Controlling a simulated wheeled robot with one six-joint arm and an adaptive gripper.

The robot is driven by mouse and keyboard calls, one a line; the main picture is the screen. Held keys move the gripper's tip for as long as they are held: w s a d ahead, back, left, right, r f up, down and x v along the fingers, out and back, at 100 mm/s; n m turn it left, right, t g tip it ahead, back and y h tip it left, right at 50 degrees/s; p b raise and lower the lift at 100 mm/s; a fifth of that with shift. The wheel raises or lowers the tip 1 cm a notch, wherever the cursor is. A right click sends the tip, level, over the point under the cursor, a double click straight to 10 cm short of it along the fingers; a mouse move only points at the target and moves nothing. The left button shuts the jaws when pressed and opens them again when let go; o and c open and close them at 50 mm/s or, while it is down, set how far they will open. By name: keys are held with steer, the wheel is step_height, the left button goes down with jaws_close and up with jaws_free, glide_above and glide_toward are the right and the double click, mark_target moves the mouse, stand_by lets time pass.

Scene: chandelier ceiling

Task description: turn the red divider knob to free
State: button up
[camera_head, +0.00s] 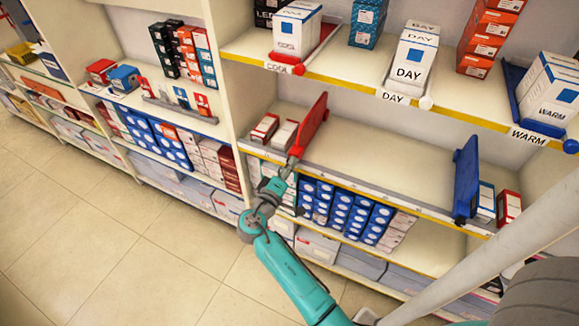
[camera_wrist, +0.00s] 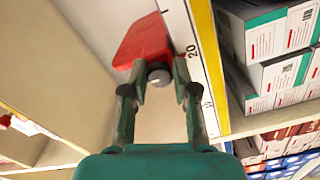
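The red divider (camera_head: 312,124) stands upright on the middle shelf, left of centre in the head view. In the wrist view the red divider (camera_wrist: 143,42) lies just beyond the fingertips. A small round grey knob (camera_wrist: 158,77) sits at its near end, at the shelf's front edge. My gripper (camera_head: 290,165) reaches up to this end from below; in the wrist view my gripper (camera_wrist: 162,84) is open with the knob between its fingertips. The knob is close to the left finger, with a gap to the right one. Whether the left finger touches it is unclear. The head view hides the knob.
A blue divider (camera_head: 466,180) stands at the right of the same shelf, with bare shelf (camera_head: 385,160) between. Small boxes (camera_head: 284,134) sit left of the red divider. A scale strip (camera_wrist: 203,70) runs along the shelf edge. Boxes labelled COOL, DAY and WARM stand above.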

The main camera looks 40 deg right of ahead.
steer(key=shift+o, duration=1.4)
steer(key=shift+a, duration=0.1)
steer(key=v, duration=1.2)
